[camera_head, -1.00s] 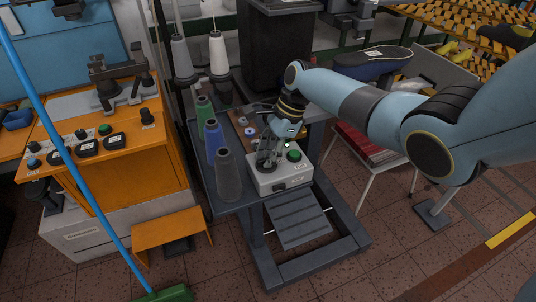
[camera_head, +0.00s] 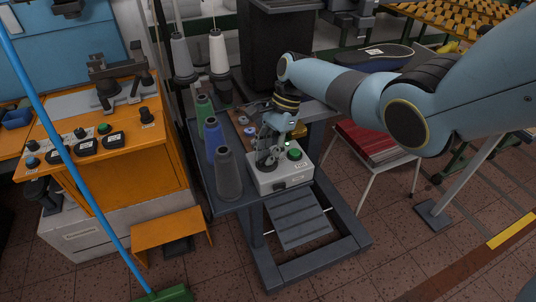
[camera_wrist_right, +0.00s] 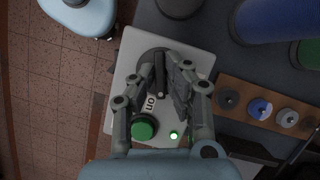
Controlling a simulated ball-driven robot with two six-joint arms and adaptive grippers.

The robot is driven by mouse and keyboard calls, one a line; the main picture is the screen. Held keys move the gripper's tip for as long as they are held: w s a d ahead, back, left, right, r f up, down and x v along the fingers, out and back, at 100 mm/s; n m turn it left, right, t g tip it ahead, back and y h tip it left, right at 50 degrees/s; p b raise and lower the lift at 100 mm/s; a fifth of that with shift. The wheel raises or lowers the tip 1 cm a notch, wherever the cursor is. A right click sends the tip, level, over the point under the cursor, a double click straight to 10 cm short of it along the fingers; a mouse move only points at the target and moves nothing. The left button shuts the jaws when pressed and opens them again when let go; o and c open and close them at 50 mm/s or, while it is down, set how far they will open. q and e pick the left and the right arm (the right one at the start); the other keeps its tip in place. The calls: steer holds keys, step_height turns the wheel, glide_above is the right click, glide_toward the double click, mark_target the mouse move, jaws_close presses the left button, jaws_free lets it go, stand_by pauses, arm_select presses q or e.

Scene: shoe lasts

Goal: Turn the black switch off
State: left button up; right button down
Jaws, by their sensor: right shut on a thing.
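The black switch (camera_wrist_right: 160,80) is a dark rotary knob with a bar handle on a white control box (camera_head: 270,183). The box's white top (camera_wrist_right: 122,88) also shows in the right wrist view, with an "ON" label beside the switch. My right gripper (camera_head: 267,163) reaches down to the box from above. In the wrist view its fingertips (camera_wrist_right: 166,72) are closed about the switch's handle. They hide part of the knob. A green button (camera_head: 295,154) and a small lit green lamp (camera_wrist_right: 173,134) are on the same top. My left gripper is not in view.
Thread cones, the nearest one grey (camera_head: 228,175), stand on the dark table (camera_head: 250,213) left of the box. A small wooden board (camera_wrist_right: 260,105) with several bobbins lies close by. An orange machine (camera_head: 110,165) stands farther left. A red-topped stool (camera_head: 370,143) stands to the right.

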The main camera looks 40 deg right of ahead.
steer(key=n+g+b, duration=0.1)
steer(key=n, duration=0.3)
steer(key=shift+w+f+n+g+b, duration=0.1)
steer(key=shift+w+n+g+b, duration=0.05)
steer(key=shift+n+g+b, duration=0.2)
steer(key=n+g+h+b, duration=0.1)
steer(key=n, duration=0.2)
steer(key=shift+a+n, duration=0.1)
steer(key=shift+n, duration=0.25)
steer(key=n+g+h+b, duration=0.1)
steer(key=n, duration=0.1)
steer(key=shift+n, duration=0.3)
steer(key=shift+a+n+h, duration=0.1)
steer(key=shift+n+h, duration=0.6)
steer(key=shift+n, duration=0.8)
steer(key=c, duration=1.4)
jaws_free()
